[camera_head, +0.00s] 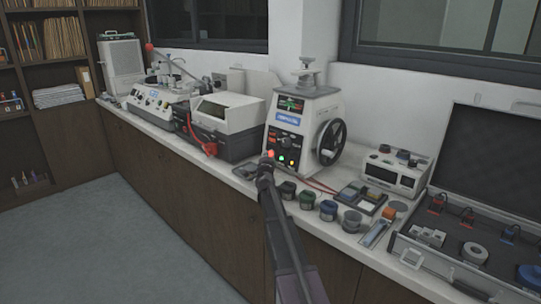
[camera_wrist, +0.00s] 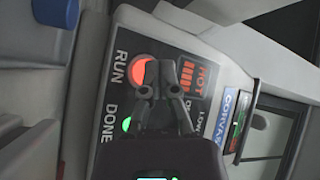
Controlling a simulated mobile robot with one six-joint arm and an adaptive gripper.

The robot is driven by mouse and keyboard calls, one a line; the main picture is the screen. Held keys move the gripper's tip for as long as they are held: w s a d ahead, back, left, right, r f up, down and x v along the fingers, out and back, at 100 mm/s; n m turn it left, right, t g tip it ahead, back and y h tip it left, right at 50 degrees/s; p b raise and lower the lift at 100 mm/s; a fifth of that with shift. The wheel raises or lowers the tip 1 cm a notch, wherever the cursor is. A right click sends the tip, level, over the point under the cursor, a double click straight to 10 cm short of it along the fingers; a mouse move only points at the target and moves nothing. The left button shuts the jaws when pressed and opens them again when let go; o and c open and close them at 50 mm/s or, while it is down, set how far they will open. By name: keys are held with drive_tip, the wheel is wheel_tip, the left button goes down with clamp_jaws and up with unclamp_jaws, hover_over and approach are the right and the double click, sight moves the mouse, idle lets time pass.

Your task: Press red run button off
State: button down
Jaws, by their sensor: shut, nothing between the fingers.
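The mounting press (camera_head: 310,118) is a white machine with a black control panel, standing on the counter. Its round red RUN button (camera_wrist: 144,72) glows in the wrist view, beside the RUN label. In the head view the red button (camera_head: 270,153) shows just above the end of my arm. My gripper (camera_head: 266,166) is in front of the panel's lower left. In the wrist view my gripper (camera_wrist: 171,72) is shut and empty, its fingertips just right of the button and partly overlapping its edge. I cannot tell whether they touch the panel.
A lit green DONE light (camera_wrist: 127,124) and a HOT indicator (camera_wrist: 203,78) flank the button. The press's black handwheel (camera_head: 331,142) is at right. Several lidded jars (camera_head: 307,200) stand on the counter in front, near my arm. A black-and-white machine (camera_head: 228,125) stands left.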

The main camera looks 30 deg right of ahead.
drive_tip(key=shift+d, duration=0.2)
drive_tip(key=shift+w+d+f, duration=0.1)
drive_tip(key=shift+w+d, duration=0.05)
drive_tip(key=shift+d, duration=0.15)
drive_tip(key=shift+a, duration=0.2)
idle(0.4)
drive_tip(key=shift+a, duration=0.35)
drive_tip(key=shift+s+a+r+p, duration=0.2)
drive_tip(key=shift+s+a, duration=0.2)
drive_tip(key=shift+a, duration=0.5)
drive_tip(key=shift+s+a+r+p, duration=0.15)
drive_tip(key=shift+s+a+r, duration=0.15)
drive_tip(key=shift+a, duration=0.65)
drive_tip(key=shift+s+a+r+p, duration=0.15)
drive_tip(key=shift+s+a, duration=0.3)
drive_tip(key=shift+a, duration=0.45)
idle(0.5)
